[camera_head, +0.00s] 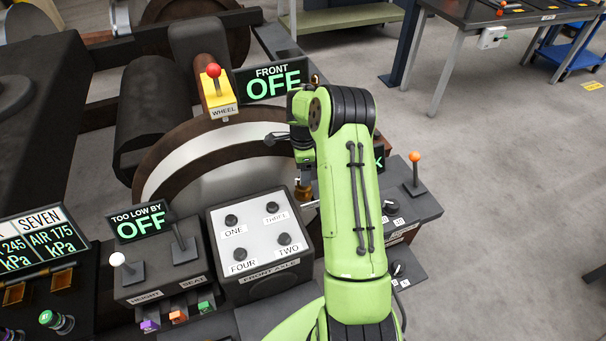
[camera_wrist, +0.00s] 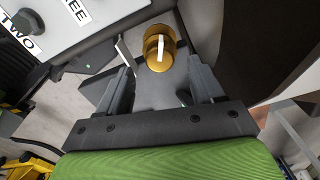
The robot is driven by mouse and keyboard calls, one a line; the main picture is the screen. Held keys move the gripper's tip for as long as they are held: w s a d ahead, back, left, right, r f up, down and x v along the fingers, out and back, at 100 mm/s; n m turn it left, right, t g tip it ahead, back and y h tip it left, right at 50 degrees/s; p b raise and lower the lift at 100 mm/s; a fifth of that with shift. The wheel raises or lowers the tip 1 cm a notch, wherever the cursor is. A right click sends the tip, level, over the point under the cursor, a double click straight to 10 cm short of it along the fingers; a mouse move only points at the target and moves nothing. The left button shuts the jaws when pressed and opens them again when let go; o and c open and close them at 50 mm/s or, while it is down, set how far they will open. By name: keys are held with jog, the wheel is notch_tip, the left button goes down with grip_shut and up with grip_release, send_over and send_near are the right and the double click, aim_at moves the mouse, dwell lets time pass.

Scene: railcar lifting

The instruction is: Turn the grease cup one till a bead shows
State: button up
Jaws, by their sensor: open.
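A brass cup (camera_wrist: 159,48) with a white stripe across its top shows in the wrist view; I take it for the grease cup, though no number is readable on it. My gripper (camera_wrist: 160,66) is open, one finger at either side below the cup in that picture. The cup appears apart from both fingers. In the head view the brass cup (camera_head: 303,194) shows small under my gripper (camera_head: 304,178), right of the front axle panel (camera_head: 215,222). My arm hides much of that area. I cannot see a bead of grease.
The panel bears several dark knobs labelled ONE, TWO, THREE and FOUR. A yellow WHEEL block with a red-ball lever (camera_head: 214,72) stands behind. An orange-ball lever (camera_head: 415,158) stands right of my arm. A TOO LOW BY sign (camera_head: 140,222) reads OFF at left. Open floor lies right.

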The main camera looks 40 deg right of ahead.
notch_tip(320, 180, up, 12)
jog(key=p, duration=0.2)
jog(key=shift+r, duration=0.2)
jog(key=s+a+r+n+t+h+p, duration=0.1)
jog(key=s+a+r+n, duration=0.5)
jog(key=r, duration=0.3)
jog(key=s+a+r+n+t+h+p, duration=0.1)
jog(key=s+a+r+n+t, duration=0.1)
jog(key=s+a+r+n, duration=0.5)
jog(key=s+a+n+t+y, duration=0.1)
jog(key=s+a+n, duration=0.3)
jog(key=s, duration=0.3)
jog(key=s+a+r+n+t+y+p, duration=0.1)
jog(key=s+a+n, duration=0.3)
jog(key=s+n, duration=0.2)
jog(key=shift+s+a+r+t, duration=0.3)
jog(key=shift+s, duration=0.15)
